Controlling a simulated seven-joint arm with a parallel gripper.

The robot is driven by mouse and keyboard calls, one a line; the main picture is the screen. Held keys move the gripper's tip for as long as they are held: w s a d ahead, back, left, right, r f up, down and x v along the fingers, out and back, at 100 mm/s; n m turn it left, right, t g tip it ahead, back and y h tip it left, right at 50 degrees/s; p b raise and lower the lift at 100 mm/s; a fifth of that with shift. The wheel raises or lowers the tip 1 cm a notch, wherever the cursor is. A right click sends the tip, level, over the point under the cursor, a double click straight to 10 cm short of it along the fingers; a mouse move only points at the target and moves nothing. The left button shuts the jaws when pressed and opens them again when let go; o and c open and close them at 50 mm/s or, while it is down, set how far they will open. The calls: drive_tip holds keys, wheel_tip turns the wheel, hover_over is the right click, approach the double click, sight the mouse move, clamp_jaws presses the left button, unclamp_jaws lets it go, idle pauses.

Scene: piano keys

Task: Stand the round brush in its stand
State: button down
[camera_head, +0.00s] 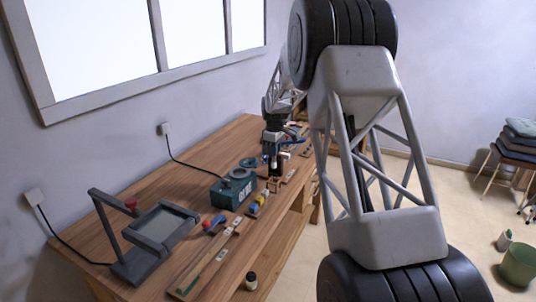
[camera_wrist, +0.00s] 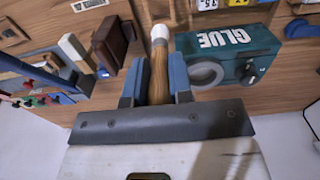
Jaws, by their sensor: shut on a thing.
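My gripper (camera_wrist: 155,85) is shut on the wooden handle of the round brush (camera_wrist: 159,72), with one blue finger on each side. The brush's pale collar (camera_wrist: 160,32) points away from my palm. In the head view my gripper (camera_head: 274,150) is above the far part of the bench, and a pale piece of the brush (camera_head: 274,162) shows below it. A small wooden holder (camera_head: 274,184), which looks like the stand, is just below. At the wrist view's top edge, brown wood meets the collar's end; I cannot tell whether it is bristles or stand, or whether they touch.
A green glue box (camera_head: 232,189) stands left of the holder and is close beside the brush in the wrist view (camera_wrist: 225,55). A grey framed screen (camera_head: 160,228) stands on the near bench (camera_head: 215,160). Coloured small items (camera_head: 258,203) lie along the bench's right edge.

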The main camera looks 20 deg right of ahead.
sight(274, 158)
drive_tip(key=shift+f, duration=0.2)
idle(0.4)
drive_tip(key=shift+f, duration=2.3)
drive_tip(key=shift+f, duration=2.3)
idle(2.8)
